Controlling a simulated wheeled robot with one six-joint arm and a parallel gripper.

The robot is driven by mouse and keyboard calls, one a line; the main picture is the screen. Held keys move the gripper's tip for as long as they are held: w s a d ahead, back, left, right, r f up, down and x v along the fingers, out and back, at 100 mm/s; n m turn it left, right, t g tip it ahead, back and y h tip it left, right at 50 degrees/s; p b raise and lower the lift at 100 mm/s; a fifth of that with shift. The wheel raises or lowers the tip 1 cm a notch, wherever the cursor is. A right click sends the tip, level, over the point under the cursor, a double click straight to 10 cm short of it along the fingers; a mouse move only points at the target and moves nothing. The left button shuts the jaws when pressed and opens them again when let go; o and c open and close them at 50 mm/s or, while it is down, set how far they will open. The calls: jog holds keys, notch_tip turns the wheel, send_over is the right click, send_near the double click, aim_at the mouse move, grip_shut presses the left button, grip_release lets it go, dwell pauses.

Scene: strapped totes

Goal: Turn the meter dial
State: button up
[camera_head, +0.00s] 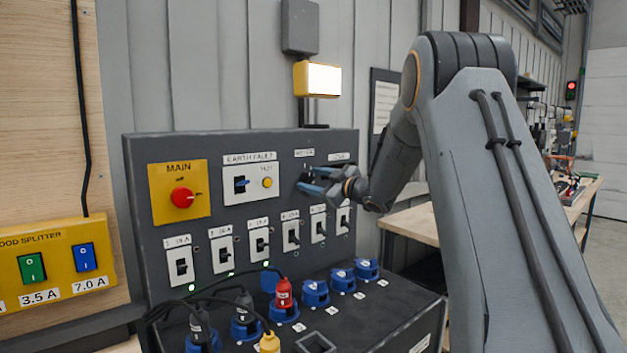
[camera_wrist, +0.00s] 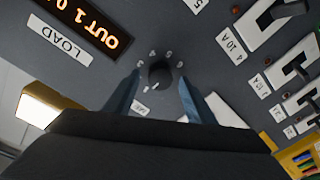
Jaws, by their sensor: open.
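The meter dial (camera_wrist: 160,73) is a small round black knob with white marks around it on the grey panel. In the wrist view it sits between the two fingers of my gripper (camera_wrist: 160,95), with a gap visible on each side. In the head view my gripper (camera_head: 308,182) is at the panel's upper right, below the meter label (camera_head: 304,153), and it hides the dial. The fingers are blue-grey and apart, with nothing held. I cannot tell how far the fingertips are from the panel face.
The grey panel (camera_head: 143,165) carries a red main switch (camera_head: 182,197), an earth fault unit (camera_head: 250,183) and a row of breakers. An orange load display (camera_wrist: 88,22) is close to the dial. Blue sockets and a red plug (camera_head: 284,292) with cables are below.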

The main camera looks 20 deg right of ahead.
jog(key=shift+c, duration=0.4)
jog(key=c, duration=1)
jog(key=shift+o, duration=0.2)
jog(key=shift+m, duration=0.3)
jog(key=m+p, duration=0.2)
jog(key=shift+m, duration=0.4)
jog(key=m+p, duration=0.2)
jog(key=m, duration=0.2)
jog(key=shift+m+t, duration=0.3)
jog(key=m+p, duration=0.2)
jog(key=m, duration=0.2)
jog(key=shift+m+t, duration=0.3)
jog(key=shift+m, duration=0.1)
jog(key=shift+f+m+h+p, duration=0.1)
jog(key=shift+m+h+p, duration=0.4)
jog(key=shift+m, duration=1.3)
